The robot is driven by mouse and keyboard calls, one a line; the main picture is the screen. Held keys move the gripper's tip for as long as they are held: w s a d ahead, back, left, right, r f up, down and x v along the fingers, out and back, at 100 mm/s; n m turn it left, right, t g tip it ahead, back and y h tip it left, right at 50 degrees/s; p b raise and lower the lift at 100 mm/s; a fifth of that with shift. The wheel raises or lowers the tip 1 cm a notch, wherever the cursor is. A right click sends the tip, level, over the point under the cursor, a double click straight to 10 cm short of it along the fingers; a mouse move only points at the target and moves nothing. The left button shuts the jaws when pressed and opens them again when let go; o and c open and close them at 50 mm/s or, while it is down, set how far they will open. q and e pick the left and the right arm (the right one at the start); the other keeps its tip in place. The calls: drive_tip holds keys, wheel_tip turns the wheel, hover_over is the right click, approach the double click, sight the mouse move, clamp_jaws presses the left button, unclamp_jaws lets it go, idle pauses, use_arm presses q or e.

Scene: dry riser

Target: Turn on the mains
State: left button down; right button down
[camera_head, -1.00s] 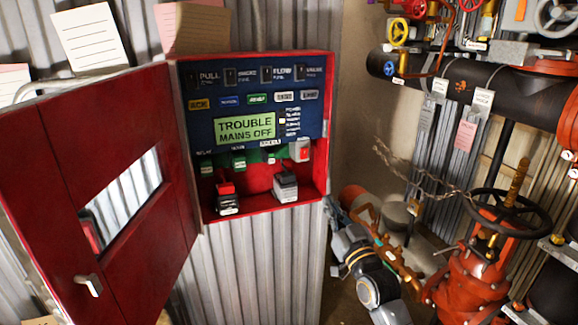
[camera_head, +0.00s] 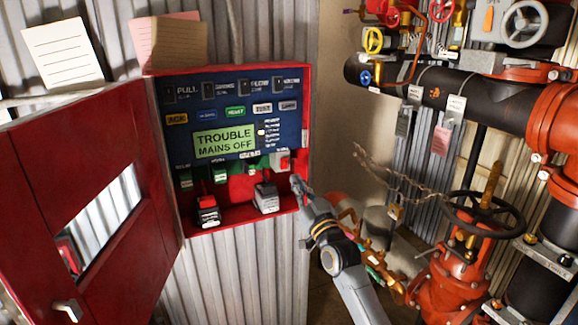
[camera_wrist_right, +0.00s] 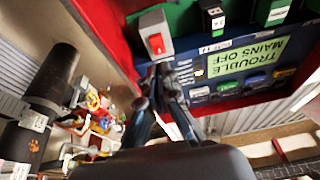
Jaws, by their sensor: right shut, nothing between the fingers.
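The red alarm cabinet (camera_head: 305,110) is open, its red door (camera_head: 100,175) swung out to the left. Its green display (camera_head: 225,141) reads "TROUBLE MAINS OFF". A grey switch box with a red rocker (camera_head: 281,160) sits at the panel's lower right. My right gripper (camera_head: 296,184) is shut and empty, its tips just below and right of this box. In the right wrist view the red rocker (camera_wrist_right: 155,43) shows just beyond the shut fingertips (camera_wrist_right: 161,72); I cannot tell whether they touch the box. My left gripper is not in view.
Two block-like devices, one black and red (camera_head: 207,211) and one grey (camera_head: 266,198), stand on the cabinet floor.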

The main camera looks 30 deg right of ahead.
sight(285, 161)
drive_tip(key=p+x, duration=0.1)
drive_tip(key=x, duration=0.5)
drive_tip(key=r+p, duration=0.1)
drive_tip(key=p, duration=0.2)
drive_tip(key=shift+w+r+g+p, duration=0.15)
drive_tip(key=shift+r+g+p, duration=0.1)
drive_tip(key=shift+g+p, duration=0.15)
drive_tip(key=shift+f, duration=0.4)
